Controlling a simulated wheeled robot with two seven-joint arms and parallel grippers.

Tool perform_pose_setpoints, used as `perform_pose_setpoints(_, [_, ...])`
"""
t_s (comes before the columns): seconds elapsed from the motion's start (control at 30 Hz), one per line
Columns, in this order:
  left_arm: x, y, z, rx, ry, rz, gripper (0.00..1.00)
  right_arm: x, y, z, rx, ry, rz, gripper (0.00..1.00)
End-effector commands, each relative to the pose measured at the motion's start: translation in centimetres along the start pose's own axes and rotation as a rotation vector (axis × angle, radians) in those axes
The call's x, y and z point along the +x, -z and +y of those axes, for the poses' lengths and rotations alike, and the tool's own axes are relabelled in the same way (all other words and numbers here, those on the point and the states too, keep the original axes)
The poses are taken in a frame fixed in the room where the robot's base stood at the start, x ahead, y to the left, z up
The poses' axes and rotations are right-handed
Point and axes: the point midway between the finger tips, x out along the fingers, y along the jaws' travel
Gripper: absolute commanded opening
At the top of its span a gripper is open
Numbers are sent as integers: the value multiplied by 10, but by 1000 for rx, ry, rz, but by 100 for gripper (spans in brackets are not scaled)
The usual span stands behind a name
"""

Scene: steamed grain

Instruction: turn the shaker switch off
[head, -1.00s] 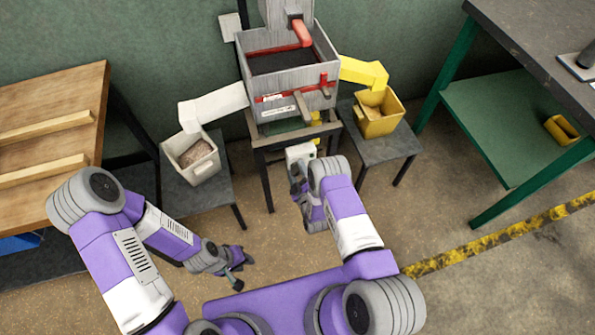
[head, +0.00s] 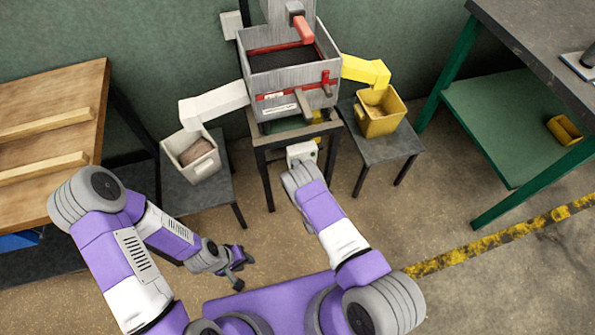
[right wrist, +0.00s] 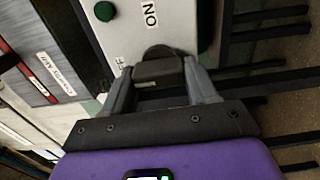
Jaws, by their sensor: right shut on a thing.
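The pale switch box (head: 301,152) hangs at the front of the shaker stand, below the machine. The right wrist view shows its light face (right wrist: 175,18), marked "ON" with a partly hidden label ending in "FF". A dark switch knob (right wrist: 160,50) stands out from this face. My right gripper (right wrist: 158,78) has its two fingers on either side of the knob and is shut on it. In the head view my right gripper (head: 294,174) is at the box and hides part of it. My left gripper (head: 240,269) is empty and low, its fingers apart.
A round green button or lamp (right wrist: 104,11) is on the box face. The shaker (head: 290,82) stands above, with a white bin (head: 203,166) at left and a yellow bin (head: 381,124) at right on stools. A wooden table (head: 75,100) is at left.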

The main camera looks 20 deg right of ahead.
Motion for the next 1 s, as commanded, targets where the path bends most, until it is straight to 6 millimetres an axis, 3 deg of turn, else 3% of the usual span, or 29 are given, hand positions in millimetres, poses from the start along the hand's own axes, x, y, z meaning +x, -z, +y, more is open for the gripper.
perform_pose_setpoints(0.5, [0, 0, 0, 0, 0, 0, 34, -1, -2, -1, -23, 4, -4, 28])
perform_pose_setpoints(0.53, [0, 0, 0, 0, 0, 0, 34, -1, -2, -1, -23, 4, -4, 59])
perform_pose_setpoints(0.67, [0, 0, 0, 0, 0, 0, 34, -1, -1, -1, -21, 3, -3, 79])
perform_pose_setpoints(1.0, [-2, 0, 1, 0, 0, 0, 34, -5, 0, 0, -20, 3, -1, 79])
